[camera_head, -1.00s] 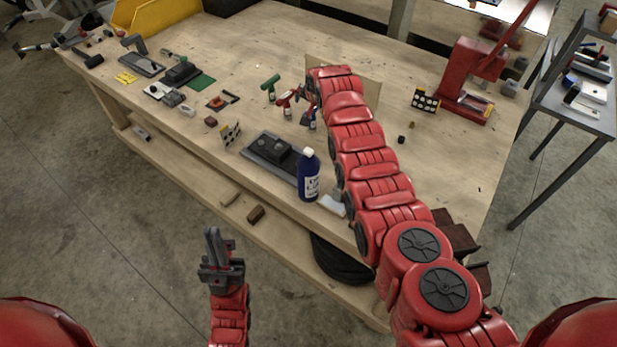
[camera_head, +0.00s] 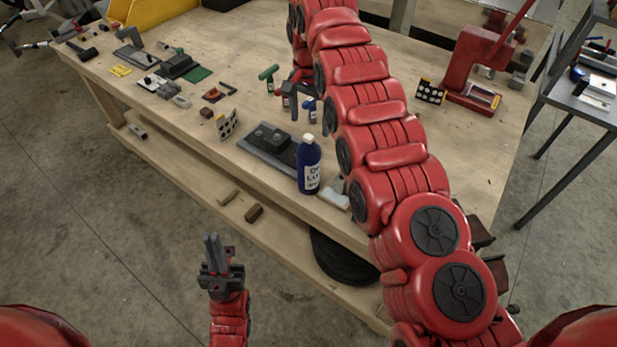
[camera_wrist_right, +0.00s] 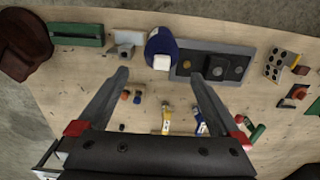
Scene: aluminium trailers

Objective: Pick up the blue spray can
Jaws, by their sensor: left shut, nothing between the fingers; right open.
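A small blue spray bottle (camera_head: 311,108) stands on the workbench (camera_head: 400,165), partly hidden by my right gripper. In the right wrist view a blue spray bottle (camera_wrist_right: 200,121) is below the right fingertip. A larger dark blue bottle with a white cap (camera_head: 309,172) stands upright at the bench's front edge. In the right wrist view this bottle (camera_wrist_right: 158,43) is just beyond the gap between the fingertips. My left gripper (camera_head: 212,238) is shut and empty, in front of the bench.
A grey plate with black blocks (camera_head: 262,152) lies left of the dark blue bottle, and a white block (camera_head: 334,198) lies right of it. Green (camera_head: 268,77) and red spray bottles stand behind. A red press (camera_head: 475,75) stands at right. The right bench top has free room.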

